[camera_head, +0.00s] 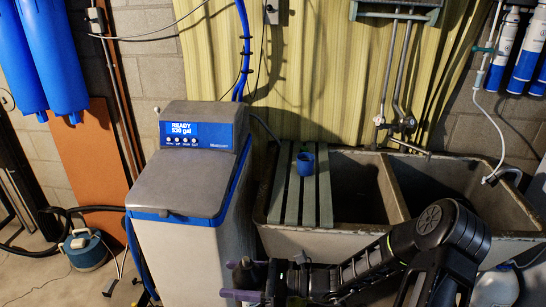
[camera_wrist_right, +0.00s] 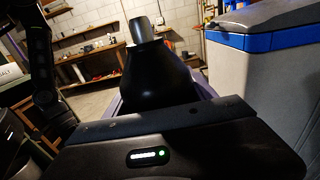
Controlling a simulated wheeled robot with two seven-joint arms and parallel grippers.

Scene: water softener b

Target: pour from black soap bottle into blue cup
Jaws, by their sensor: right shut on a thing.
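The blue cup (camera_head: 306,167) stands upright on a slatted board laid over the left part of the sink. In the head view the bottle is a dark shape (camera_head: 246,273) at the bottom edge. My right gripper (camera_head: 243,293) is shut around the bottle, in front of the water softener and well short of the cup. The bottle's lower part is hidden by the gripper. My left gripper is out of view.
The grey water softener (camera_head: 190,188) with a blue display stands left of the sink. The slatted board (camera_head: 325,205) covers the left end of the concrete double sink (camera_head: 405,225). A faucet (camera_head: 400,127) and pipes rise behind it. A white jug (camera_head: 495,288) is at the lower right.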

